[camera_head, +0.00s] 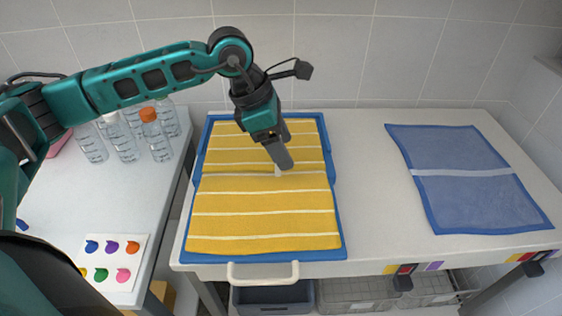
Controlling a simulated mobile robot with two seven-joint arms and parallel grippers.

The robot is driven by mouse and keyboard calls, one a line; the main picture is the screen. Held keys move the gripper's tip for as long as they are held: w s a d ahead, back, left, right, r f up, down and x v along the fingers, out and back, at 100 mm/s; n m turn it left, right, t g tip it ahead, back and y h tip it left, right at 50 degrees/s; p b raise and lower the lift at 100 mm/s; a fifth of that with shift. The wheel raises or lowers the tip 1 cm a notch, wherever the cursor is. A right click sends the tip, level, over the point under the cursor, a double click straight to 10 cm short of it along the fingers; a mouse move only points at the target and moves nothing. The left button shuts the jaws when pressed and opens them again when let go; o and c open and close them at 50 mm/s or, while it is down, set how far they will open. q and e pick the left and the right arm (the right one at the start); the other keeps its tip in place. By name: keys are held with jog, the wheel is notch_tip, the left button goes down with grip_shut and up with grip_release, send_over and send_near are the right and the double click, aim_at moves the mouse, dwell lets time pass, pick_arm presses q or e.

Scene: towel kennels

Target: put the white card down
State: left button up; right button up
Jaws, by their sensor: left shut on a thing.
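My left gripper (278,160) reaches down over the yellow striped towel (262,222) and points at its middle. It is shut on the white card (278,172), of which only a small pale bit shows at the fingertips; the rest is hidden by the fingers. The bit is at or just above the towel's fold line; I cannot tell whether it touches. The towel lies on a blue tray or mat (340,243) on the white table (365,190). My right gripper is not in view.
A blue mesh panel (460,190) with a pale band lies on the right. The table between it and the towel is clear. On the left table stand several clear bottles (158,140) and a white sheet with coloured blobs (112,262). Bins (272,298) sit below.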

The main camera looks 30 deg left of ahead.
pick_arm(q)
notch_tip(320, 180, down, 5)
jog(key=shift+r, duration=0.1)
dwell(0.3)
jog(key=o, duration=1.1)
jog(key=shift+f, duration=0.2)
jog(key=shift+r, duration=0.1)
